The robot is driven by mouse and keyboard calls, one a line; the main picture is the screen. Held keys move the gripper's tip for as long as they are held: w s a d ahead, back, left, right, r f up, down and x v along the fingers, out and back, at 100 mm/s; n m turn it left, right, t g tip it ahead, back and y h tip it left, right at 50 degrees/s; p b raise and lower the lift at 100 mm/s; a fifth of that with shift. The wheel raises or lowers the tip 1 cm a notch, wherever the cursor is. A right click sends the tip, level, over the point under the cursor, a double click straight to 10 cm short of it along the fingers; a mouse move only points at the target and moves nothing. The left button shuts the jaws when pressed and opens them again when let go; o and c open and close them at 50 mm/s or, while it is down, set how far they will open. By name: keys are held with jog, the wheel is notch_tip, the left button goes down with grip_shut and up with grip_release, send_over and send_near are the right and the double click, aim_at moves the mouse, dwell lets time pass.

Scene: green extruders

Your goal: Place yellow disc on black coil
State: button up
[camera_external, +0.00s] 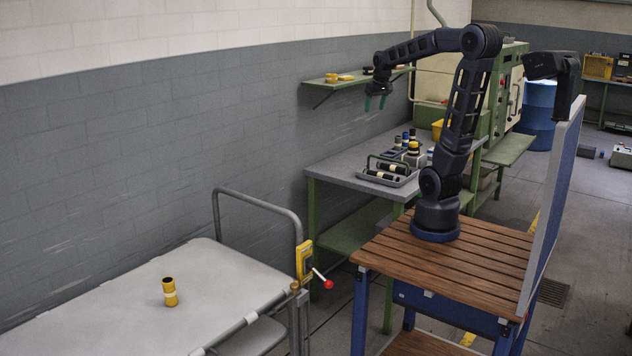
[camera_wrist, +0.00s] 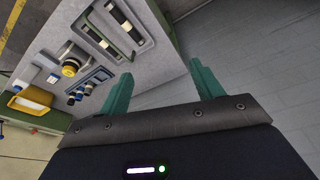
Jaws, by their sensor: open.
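My gripper (camera_external: 375,102) is raised in front of the green wall shelf in the external view, its two teal fingers pointing down. In the wrist view my gripper (camera_wrist: 162,85) is open, with nothing between the fingers. Small yellow ring-like pieces (camera_external: 338,77) lie on the wall shelf; one may be the yellow disc, but they are too small to tell. A small dark piece (camera_external: 368,70) on the shelf, close behind the wrist, may be the black coil; I cannot tell. The shelf does not show clearly in the wrist view.
Below stands a grey workbench (camera_external: 340,173) with a metal tray (camera_external: 390,179) of black cylinders and several blue- and yellow-topped cylinders. A yellow bin shows in the wrist view (camera_wrist: 33,97). A yellow cylinder with a dark top (camera_external: 170,292) stands on the otherwise clear trolley (camera_external: 90,310).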

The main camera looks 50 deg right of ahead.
jog(key=s+a+f+n+t, duration=0.1)
jog(key=s+a+n, duration=0.1)
jog(key=s+a, duration=0.5)
jog(key=s+a+f+n+y, duration=0.1)
jog(key=s+a+f, duration=0.1)
jog(key=s+a, duration=0.5)
jog(key=shift+s+a+f+n+t, duration=0.25)
jog(key=shift+s+a+n+t, duration=0.15)
jog(key=shift+a, duration=0.4)
